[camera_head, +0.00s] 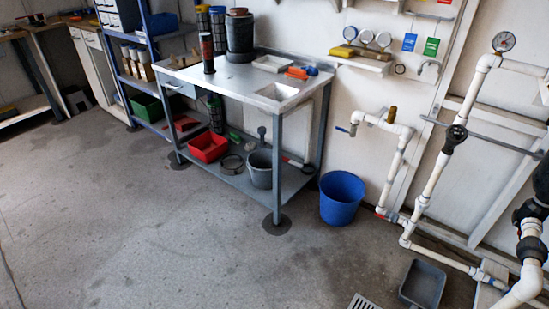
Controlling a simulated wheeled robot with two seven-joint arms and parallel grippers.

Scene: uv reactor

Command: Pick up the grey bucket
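A grey bucket (260,172) stands upright on the lower shelf of a metal workbench (172,78), towards the shelf's right side. Its rim faces up and its inside looks dark. The bench's front right leg stands just to the right of the bucket's front. Neither my left nor my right gripper shows in the head view.
A red bin (208,148) and a round pan (231,165) lie left of the grey bucket on the shelf. A blue bucket (340,200) stands on the floor to the right. A dark grey tray (422,284) lies near white pipes (393,170). The floor in front is clear.

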